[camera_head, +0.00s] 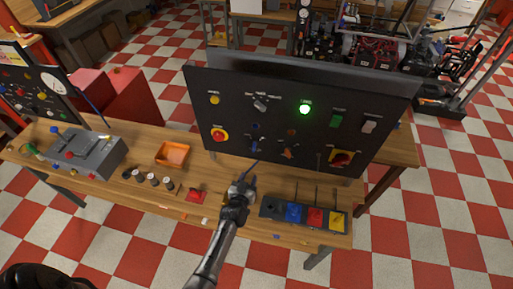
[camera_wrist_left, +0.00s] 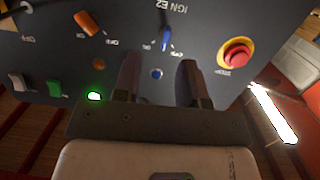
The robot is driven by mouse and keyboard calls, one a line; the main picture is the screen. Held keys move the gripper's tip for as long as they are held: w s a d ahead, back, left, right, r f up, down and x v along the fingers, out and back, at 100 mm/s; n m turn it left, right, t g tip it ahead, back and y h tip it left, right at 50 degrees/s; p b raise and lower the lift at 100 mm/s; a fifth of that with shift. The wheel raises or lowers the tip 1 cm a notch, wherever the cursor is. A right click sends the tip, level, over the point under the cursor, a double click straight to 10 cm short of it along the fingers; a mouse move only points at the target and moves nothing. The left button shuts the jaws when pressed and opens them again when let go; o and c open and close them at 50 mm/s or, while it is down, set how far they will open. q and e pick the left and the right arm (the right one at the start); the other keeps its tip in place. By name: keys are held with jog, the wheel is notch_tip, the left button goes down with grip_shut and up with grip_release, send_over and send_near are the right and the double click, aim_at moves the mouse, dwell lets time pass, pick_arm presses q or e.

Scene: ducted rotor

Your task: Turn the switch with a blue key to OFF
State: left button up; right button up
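The blue key switch (camera_head: 252,139) is on the lower left part of the upright black panel (camera_head: 365,100). In the left wrist view, where the panel appears upside down, the blue key (camera_wrist_left: 165,38) stands nearly upright under an "IGN E2" label; the small marks beside it are hard to read. My left gripper (camera_head: 244,184) is in front of the panel, below the key. In the left wrist view its fingers (camera_wrist_left: 159,62) are apart and empty, with the key beyond the gap between their tips. No contact shows. My right gripper is in neither view.
Near the key are a red stop button (camera_wrist_left: 237,53), an orange key (camera_wrist_left: 86,23) and a lit green lamp (camera_head: 305,109). On the wooden table are a box with coloured blocks and rods (camera_head: 293,213), an orange tray (camera_head: 172,153) and a grey control box (camera_head: 90,155).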

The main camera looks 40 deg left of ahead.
aim_at(253, 150)
pick_arm(q)
jog(key=shift+t+y, duration=0.5)
jog(key=shift+y, duration=0.4)
jog(key=b+x, duration=0.2)
jog(key=x, duration=0.2)
jog(key=r+b+x, duration=0.1)
jog(key=b+x, duration=0.2)
jog(key=x, duration=0.1)
jog(key=a+r+b+x, duration=0.1)
jog(key=b+x, duration=0.2)
jog(key=x, duration=0.1)
jog(key=shift+s, duration=0.15)
jog(key=shift+b+x, duration=0.55)
jog(key=shift+x, duration=0.25)
jog(key=shift+r, duration=0.15)
grip_shut()
